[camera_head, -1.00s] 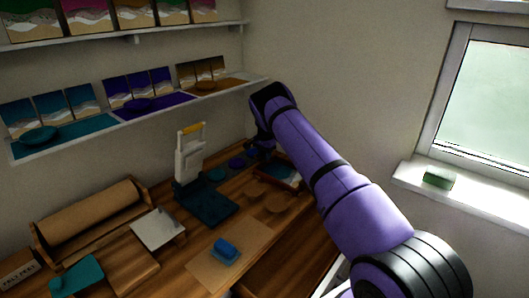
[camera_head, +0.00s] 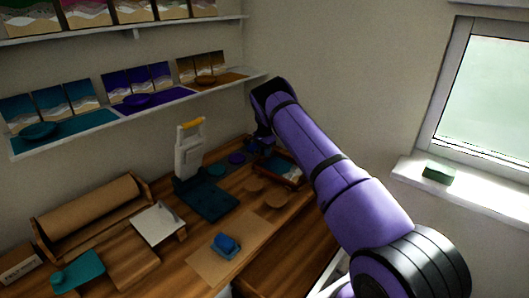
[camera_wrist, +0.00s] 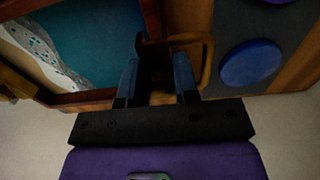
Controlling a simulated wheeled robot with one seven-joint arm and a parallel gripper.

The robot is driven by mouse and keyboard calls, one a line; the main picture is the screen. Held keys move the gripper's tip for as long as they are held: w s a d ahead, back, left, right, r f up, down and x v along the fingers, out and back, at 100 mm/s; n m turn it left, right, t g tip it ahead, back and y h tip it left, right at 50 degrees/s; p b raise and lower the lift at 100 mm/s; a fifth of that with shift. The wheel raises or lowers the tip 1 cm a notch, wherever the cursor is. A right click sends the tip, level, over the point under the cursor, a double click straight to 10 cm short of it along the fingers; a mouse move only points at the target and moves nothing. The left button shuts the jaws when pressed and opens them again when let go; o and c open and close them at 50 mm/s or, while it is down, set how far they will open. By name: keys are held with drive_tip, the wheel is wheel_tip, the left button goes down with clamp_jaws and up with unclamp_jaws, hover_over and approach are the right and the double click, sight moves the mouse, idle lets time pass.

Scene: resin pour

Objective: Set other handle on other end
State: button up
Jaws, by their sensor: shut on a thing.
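The tray (camera_head: 293,181) lies near the back of the wooden bench, with a brown wooden rim and a teal and white wave surface. In the wrist view the tray's rim (camera_wrist: 85,97) and part of its surface fill the upper left. My gripper (camera_head: 262,147) is at the tray's far side. In the wrist view my gripper (camera_wrist: 158,72) has its two blue fingers shut on a brown, bracket-shaped handle (camera_wrist: 207,62). The handle is close beside the tray's rim; I cannot tell whether they touch.
Coloured discs lie on a dark mat, including a blue disc (camera_wrist: 250,63). Two brown round pieces (camera_head: 275,200) lie in front of the tray. A white press-like stand (camera_head: 188,158) is to the left. A blue block (camera_head: 227,244) sits on a tan sheet. A wall shelf (camera_head: 150,106) hangs above.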

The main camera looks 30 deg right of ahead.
drive_tip(key=shift+f, duration=1.15)
idle(1.9)
drive_tip(key=o, duration=1.1)
drive_tip(key=shift+r, duration=0.1)
drive_tip(key=shift+r, duration=3.9)
